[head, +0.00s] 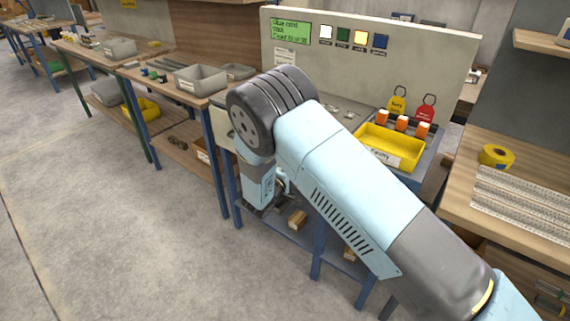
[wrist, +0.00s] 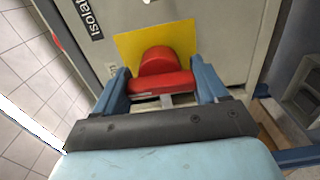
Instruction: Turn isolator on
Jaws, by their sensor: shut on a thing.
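The isolator is a red rotary handle (wrist: 163,72) on a yellow square plate (wrist: 185,37), fixed to a grey cabinet face (wrist: 232,30). A black label (wrist: 88,18) reading "isolat", cut off by the frame, is at the upper left. My gripper (wrist: 162,86) has its blue fingers on both ends of the red handle's bar, which lies about level across the wrist view. In the head view my gripper (head: 262,208) is low beside the bench; the isolator is hidden there behind my arm.
A panel with a green display (head: 291,32) stands above the bench. A yellow bin (head: 390,146) and orange-topped items (head: 401,123) sit to the right. A blue bench leg (head: 217,165) is close left of my gripper. The floor (head: 120,230) at left is clear.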

